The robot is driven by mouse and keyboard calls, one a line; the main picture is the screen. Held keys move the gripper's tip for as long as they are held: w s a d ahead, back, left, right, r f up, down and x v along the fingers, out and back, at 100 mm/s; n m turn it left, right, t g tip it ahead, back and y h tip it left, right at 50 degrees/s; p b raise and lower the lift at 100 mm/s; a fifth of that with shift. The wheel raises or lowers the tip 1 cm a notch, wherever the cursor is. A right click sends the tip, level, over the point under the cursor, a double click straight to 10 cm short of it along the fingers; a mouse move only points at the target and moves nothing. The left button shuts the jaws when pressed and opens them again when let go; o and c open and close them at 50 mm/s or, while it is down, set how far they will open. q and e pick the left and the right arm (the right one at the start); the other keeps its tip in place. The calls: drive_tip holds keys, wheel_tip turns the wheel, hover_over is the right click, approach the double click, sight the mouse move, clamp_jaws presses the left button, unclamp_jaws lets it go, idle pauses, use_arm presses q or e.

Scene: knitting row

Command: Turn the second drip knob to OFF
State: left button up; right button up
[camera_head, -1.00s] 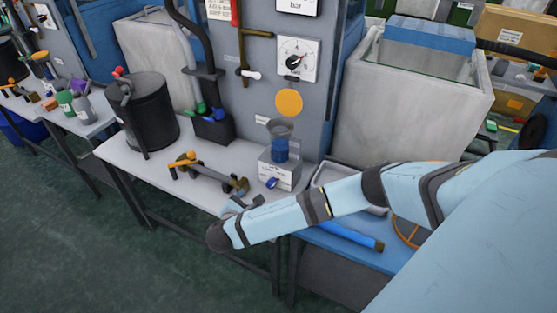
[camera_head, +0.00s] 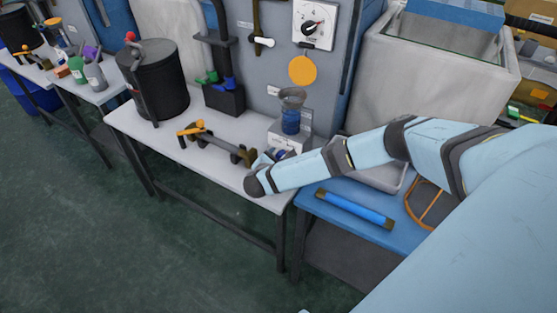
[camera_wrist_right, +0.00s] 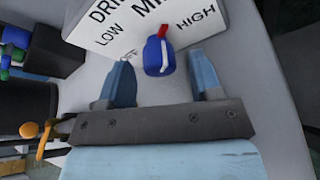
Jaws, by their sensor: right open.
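A white drip box (camera_head: 304,143) with a blue reservoir (camera_head: 291,121) on top stands at the right end of the light bench. Its blue knob (camera_wrist_right: 153,58) shows close in the right wrist view. The knob's red-tipped pointer is directed up towards the partly cut-off "MI" lettering, between LOW and HIGH; OFF is by the left finger. My right gripper (camera_wrist_right: 160,78) is open, with a blue finger on each side of the knob and gaps to it. In the head view my arm and gripper (camera_head: 263,160) partly hide the box front. My left gripper is not in view.
A brass fitting with orange handles (camera_head: 192,130) lies on the bench (camera_head: 150,127), left of the gripper. A black pot (camera_head: 160,85) stands farther left. A blue table (camera_head: 318,208) with a blue tube (camera_head: 355,208) and grey tray (camera_head: 385,178) is to the right.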

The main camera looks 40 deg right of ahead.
drive_tip(key=shift+w+d+f, duration=0.15)
drive_tip(key=shift+w+d, duration=0.1)
drive_tip(key=shift+d, duration=0.15)
